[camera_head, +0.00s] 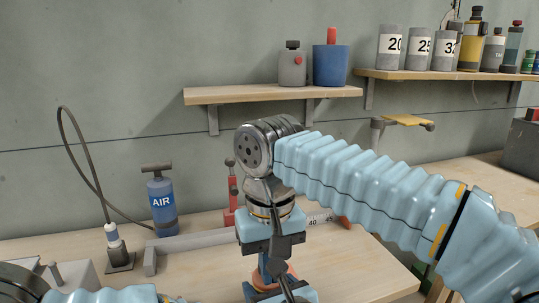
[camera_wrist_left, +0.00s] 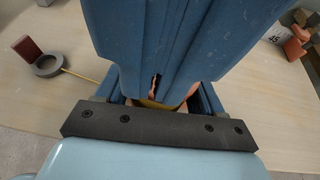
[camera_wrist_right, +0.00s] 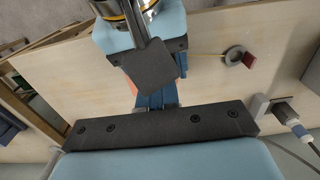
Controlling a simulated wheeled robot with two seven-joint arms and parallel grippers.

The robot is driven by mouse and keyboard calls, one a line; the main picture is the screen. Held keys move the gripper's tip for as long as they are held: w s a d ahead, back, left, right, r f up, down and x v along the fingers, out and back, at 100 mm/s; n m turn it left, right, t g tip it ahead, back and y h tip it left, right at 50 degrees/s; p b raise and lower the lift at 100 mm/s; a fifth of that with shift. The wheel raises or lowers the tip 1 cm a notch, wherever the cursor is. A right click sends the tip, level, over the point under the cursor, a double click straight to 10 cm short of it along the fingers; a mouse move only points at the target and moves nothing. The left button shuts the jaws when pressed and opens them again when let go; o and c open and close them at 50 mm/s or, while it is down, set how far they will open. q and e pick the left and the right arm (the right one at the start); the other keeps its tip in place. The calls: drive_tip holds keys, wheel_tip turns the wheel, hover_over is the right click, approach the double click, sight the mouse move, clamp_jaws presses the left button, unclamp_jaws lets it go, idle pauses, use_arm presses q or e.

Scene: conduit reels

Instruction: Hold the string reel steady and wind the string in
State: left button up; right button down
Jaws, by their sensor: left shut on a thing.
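A salmon-coloured round part, seemingly the string reel (camera_head: 285,270), shows low in the head view, mostly hidden by my grippers. A sliver of it shows in the left wrist view (camera_wrist_left: 190,92) behind blue fingers. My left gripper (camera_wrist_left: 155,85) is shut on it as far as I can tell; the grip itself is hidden. My right gripper (camera_head: 272,262) points down from above at the reel, and its fingertips are hidden. The yellow string (camera_wrist_left: 90,74) runs along the bench to a grey ring (camera_wrist_left: 48,65) beside a red block (camera_wrist_left: 27,48). The ring also shows in the right wrist view (camera_wrist_right: 236,57).
A blue AIR pump (camera_head: 162,205) and a hose fitting (camera_head: 114,240) stand at the left of the bench. A grey bar (camera_head: 200,240) lies behind my grippers. Wall shelves hold a blue pot (camera_head: 330,66) and numbered cylinders (camera_head: 388,46). The right front of the bench (camera_head: 365,270) is clear.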

use_arm(q)
drive_tip(key=shift+s+d+f, duration=0.1)
use_arm(e)
drive_tip(key=shift+w+a, duration=0.1)
drive_tip(key=shift+a, duration=0.2)
idle(0.4)
wheel_tip(320, 180, up, 6)
drive_tip(key=s, duration=0.1)
idle(0.6)
